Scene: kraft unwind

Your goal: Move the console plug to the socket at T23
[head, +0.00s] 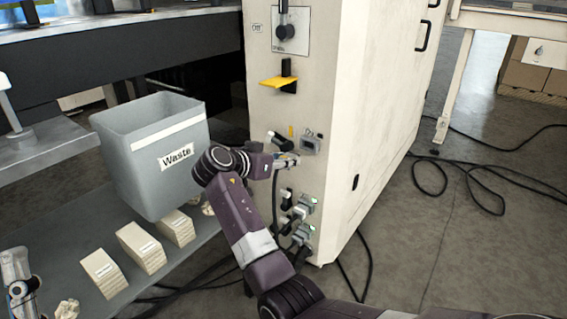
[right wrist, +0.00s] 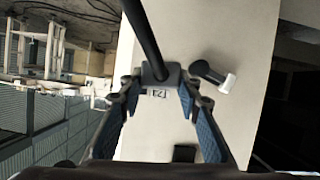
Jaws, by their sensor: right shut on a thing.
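My right gripper (head: 297,161) is at the front of the pale cabinet, just below and left of the upper grey socket (head: 311,145). In the right wrist view its blue-padded fingers (right wrist: 160,88) are shut on a dark plug (right wrist: 155,74) with a thick black cable (right wrist: 143,35). The plug is close to the cabinet face; whether it touches a socket cannot be told. A small label (right wrist: 157,93) shows beneath it, not fully readable.
A black handle with a white end (right wrist: 214,76) sticks out beside the plug. A grey waste bin (head: 130,165) and cream blocks (head: 140,248) are left of the cabinet. Black cables (head: 480,180) lie on the floor at right. A yellow-handled switch (head: 279,83) is above.

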